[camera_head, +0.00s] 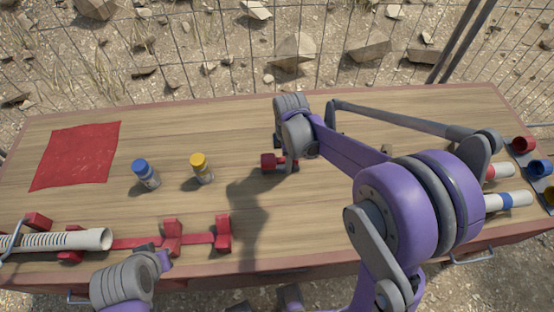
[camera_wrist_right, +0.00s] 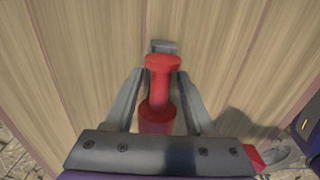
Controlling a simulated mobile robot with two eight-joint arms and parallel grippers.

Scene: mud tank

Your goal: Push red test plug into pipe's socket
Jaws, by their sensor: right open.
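The red test plug (camera_head: 268,162) lies near the middle of the wooden table. In the right wrist view, the plug (camera_wrist_right: 158,92) has a flared end, a narrower neck and a wider red body. My right gripper (camera_head: 286,166) is open, with its fingers on either side of the plug and visible gaps between. It also shows in the right wrist view (camera_wrist_right: 159,76). The white pipe (camera_head: 70,240) lies at the left, its open socket end (camera_head: 106,238) facing right. My left gripper (camera_head: 155,258) is at the lower left near the pipe; its fingers are mostly hidden.
Red clamp blocks (camera_head: 222,233) stand on a red rail right of the socket. A red cloth (camera_head: 76,155) lies back left. A rack with coloured cups (camera_head: 524,145) is at the right edge.

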